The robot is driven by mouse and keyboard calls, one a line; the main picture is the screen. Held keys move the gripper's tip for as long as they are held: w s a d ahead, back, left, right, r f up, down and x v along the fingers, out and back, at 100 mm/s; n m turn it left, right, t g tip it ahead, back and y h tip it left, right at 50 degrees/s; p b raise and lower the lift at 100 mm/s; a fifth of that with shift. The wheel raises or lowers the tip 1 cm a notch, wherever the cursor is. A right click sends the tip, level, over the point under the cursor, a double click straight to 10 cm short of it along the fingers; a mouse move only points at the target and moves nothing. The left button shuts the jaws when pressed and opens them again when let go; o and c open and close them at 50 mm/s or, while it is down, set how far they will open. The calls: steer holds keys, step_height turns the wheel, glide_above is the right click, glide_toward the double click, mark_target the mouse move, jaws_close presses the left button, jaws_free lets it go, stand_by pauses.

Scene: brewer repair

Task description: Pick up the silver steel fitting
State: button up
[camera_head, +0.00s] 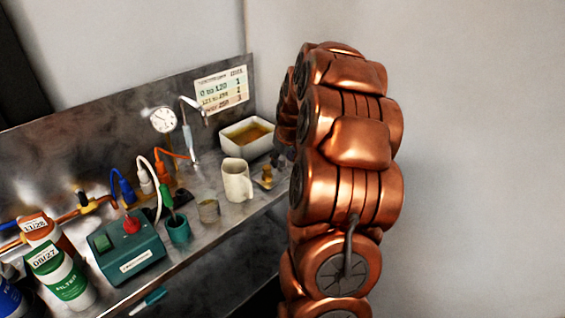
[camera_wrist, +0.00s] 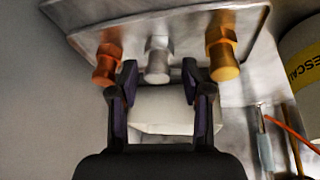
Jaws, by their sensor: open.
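The silver steel fitting (camera_wrist: 157,62) shows in the wrist view, at the middle of a row under a pale metal plate (camera_wrist: 185,18). A copper-coloured fitting (camera_wrist: 107,65) is to its left and a brass-coloured one (camera_wrist: 222,60) to its right. My gripper (camera_wrist: 159,75) is open, its two dark fingertips on either side of the silver fitting in the picture. I see a gap on both sides, with no clear contact. How far the fingertips are from it in depth is hard to tell. In the head view I cannot make out the silver fitting.
A pale block-like thing (camera_wrist: 163,110) shows between the fingers. A yellow-labelled container (camera_wrist: 303,62) and an orange wire (camera_wrist: 290,128) are at right. In the head view, a white tray (camera_head: 228,129), cream mug (camera_head: 236,182), gauge (camera_head: 164,120) and green box (camera_head: 125,252) crowd the bench.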

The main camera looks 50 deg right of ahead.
steer(key=shift+x, duration=0.9)
jaws_close()
steer(key=shift+d+r+b, duration=0.1)
steer(key=shift+r+b, duration=0.45)
steer(key=shift+r, duration=1)
steer(key=shift+s+r, duration=0.1)
steer(key=shift+r, duration=0.15)
steer(key=s+a+r+b, duration=0.1)
steer(key=s+a+b, duration=0.2)
steer(key=s+a, duration=0.7)
steer(key=shift+s+a+r, duration=0.2)
steer(key=shift+s+a, duration=0.15)
steer(key=shift+a, duration=0.6)
